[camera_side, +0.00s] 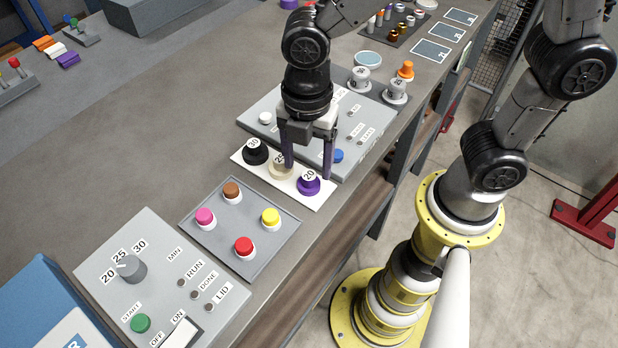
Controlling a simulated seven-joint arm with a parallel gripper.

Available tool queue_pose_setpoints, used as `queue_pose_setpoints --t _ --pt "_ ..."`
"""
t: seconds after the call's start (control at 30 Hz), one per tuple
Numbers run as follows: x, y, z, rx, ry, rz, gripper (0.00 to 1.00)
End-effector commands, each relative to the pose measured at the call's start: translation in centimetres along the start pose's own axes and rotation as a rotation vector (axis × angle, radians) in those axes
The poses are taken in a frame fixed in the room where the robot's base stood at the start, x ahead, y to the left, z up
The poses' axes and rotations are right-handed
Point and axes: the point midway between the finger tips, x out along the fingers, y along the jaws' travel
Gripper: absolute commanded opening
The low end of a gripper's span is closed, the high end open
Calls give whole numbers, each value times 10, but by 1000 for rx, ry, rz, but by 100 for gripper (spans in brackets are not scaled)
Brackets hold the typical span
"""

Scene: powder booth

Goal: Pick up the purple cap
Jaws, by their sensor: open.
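The purple cap (308,186), labelled 20, sits at the right end of a white plate (319,204). Beside it on the same plate are a beige cap (279,171), partly hidden by a finger, and a black cap (254,155) labelled 30. My gripper (308,171) points down with its two fingers spread apart and nothing between them. In the picture the fingertips lie either side of the purple cap's upper part. I cannot tell their exact height or whether they touch it.
A grey panel (260,118) with small knobs lies behind the plate. A pad with several coloured buttons (241,217) lies in front, with a control panel (170,270) nearer.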

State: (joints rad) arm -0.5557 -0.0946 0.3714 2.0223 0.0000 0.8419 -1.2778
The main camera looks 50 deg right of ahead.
Motion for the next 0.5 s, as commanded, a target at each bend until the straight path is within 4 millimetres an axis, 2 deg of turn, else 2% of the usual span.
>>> queue_pose_setpoints --t 0.2,0.33,0.5 --pt "32 -3 1 0 -2 -5 70" --pt "40 -3 1 0 -1 -3 70" --pt "41 -2 1 0 0 0 70"
